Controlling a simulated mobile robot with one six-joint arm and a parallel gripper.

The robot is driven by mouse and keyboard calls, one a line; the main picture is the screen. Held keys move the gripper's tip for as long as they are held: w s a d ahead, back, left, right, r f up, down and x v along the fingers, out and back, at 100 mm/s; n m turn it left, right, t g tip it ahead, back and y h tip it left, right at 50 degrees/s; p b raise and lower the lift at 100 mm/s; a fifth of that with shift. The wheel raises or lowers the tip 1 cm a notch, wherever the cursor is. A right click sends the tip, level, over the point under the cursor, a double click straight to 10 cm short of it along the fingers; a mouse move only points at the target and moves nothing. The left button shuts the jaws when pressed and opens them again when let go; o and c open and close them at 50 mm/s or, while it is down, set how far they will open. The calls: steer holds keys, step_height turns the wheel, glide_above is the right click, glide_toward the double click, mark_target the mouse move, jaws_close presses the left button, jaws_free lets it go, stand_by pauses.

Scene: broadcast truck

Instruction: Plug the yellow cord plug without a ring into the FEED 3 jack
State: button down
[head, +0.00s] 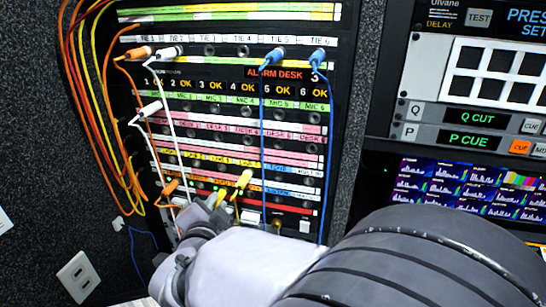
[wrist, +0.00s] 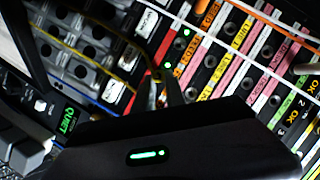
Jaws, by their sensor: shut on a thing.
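My gripper (head: 211,204) is at the lower left of the patch panel, shut on a yellow plug (head: 220,196) that is mostly hidden by the fingers. In the wrist view my gripper's dark fingers (wrist: 163,92) reach the panel beside small green lights. A thin yellow cord (wrist: 128,40) curves down to the fingertips. Another yellow plug (head: 243,179) sits in the panel just right of the gripper. I cannot make out a ring on either plug.
Blue plugs (head: 277,56) and white plugs (head: 168,53) with hanging cords occupy the upper rows. An orange plug (head: 170,187) is left of my gripper. Orange and yellow cords hang along the panel's left side. A wall outlet (head: 78,276) is at lower left, and screens (head: 470,190) are at right.

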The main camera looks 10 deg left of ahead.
steer(key=c, duration=1.3)
jaws_free()
steer(key=shift+w, duration=0.15)
steer(key=p+v, duration=0.1)
steer(key=v, duration=1.6)
steer(key=shift+s+p, duration=0.25)
steer(key=shift+p, duration=0.05)
steer(key=shift+d+f, duration=0.1)
